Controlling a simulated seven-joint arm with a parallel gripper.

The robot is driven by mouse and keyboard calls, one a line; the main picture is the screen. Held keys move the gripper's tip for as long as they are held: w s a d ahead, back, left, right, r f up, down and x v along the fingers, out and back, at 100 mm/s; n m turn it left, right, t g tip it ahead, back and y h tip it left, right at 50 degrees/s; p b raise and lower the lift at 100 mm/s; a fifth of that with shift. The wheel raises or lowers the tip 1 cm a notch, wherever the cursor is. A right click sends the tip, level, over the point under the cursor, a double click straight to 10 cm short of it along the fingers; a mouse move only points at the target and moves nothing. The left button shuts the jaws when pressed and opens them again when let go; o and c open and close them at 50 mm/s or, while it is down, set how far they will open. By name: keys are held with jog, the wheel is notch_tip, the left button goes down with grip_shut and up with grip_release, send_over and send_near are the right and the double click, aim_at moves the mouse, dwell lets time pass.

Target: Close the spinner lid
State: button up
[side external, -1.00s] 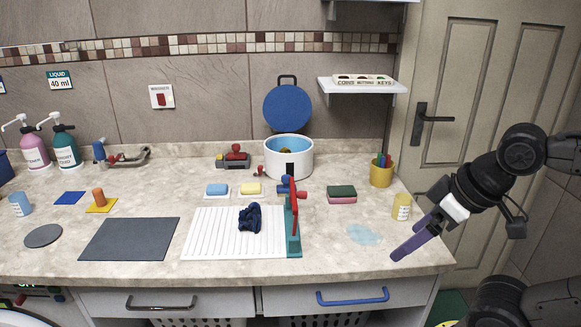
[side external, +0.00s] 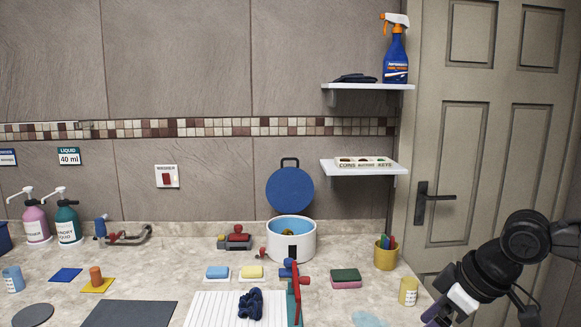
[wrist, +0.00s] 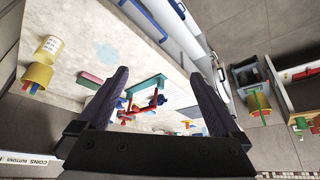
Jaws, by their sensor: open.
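The spinner (side external: 290,249) is a white round tub with a blue inside, standing at the back of the counter in the side view. Its round blue lid (side external: 290,192) stands upright behind the tub, open, with a black handle on top. Something small and brownish shows inside the tub. My gripper (side external: 436,318) is at the lower right, well right of and nearer than the spinner, with its fingertips cut off by the picture's bottom edge. In the wrist view my gripper (wrist: 158,88) has its fingers apart, with nothing held. I cannot make out the spinner there.
A yellow cup of pens (side external: 386,256) and a yellow jar (side external: 408,291) stand between my gripper and the spinner. A red-and-blue clamp (side external: 294,278) and sponges (side external: 346,278) are in front. A low shelf (side external: 365,168) hangs right of the lid.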

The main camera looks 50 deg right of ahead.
jog(key=shift+c, duration=0.6)
